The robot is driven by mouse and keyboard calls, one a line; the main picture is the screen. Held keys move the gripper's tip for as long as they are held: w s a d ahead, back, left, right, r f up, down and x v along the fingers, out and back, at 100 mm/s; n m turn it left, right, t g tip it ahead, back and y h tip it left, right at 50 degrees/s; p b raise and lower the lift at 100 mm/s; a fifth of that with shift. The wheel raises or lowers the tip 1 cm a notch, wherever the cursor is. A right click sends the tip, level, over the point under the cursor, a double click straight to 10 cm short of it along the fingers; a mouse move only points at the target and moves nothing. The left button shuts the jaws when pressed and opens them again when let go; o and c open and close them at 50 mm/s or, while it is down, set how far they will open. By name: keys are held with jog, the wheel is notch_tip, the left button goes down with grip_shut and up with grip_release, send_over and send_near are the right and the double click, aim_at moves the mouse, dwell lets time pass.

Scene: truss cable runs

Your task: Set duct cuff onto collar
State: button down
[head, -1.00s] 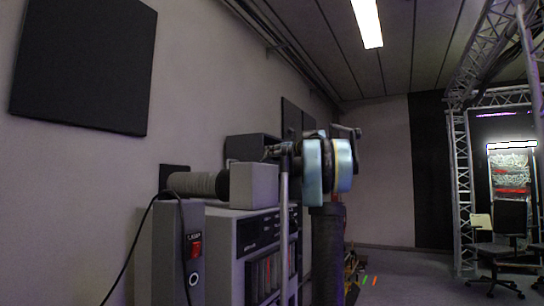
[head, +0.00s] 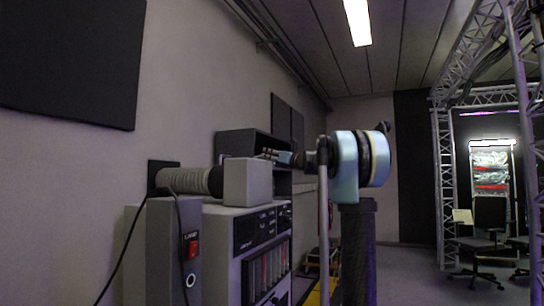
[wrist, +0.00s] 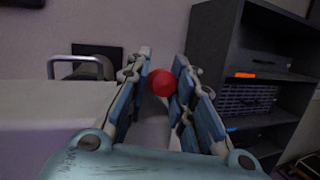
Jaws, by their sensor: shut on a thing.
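My gripper (head: 277,156) is at the block's upper right in the head view. In the wrist view my gripper (wrist: 161,86) is shut on a red ball-shaped knob (wrist: 162,82) between its fingertips. What the knob is fixed to is mostly hidden. A metal arch (wrist: 84,62) stands before the dark wall plate (wrist: 106,52); I cannot tell whether it is the collar. A pale surface (wrist: 55,112) lies left of the fingers.
A grey equipment cabinet (head: 228,270) stands below the block. A grey box with a red switch (head: 176,225) and a black cable is at its left. Dark open shelving (wrist: 215,48) is close on the right in the wrist view.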

jog(key=shift+w+f, duration=0.1)
jog(key=shift+d, duration=0.25)
jog(key=c, duration=1.4)
grip_release()
jog(key=v, duration=1.2)
jog(key=shift+f, duration=0.15)
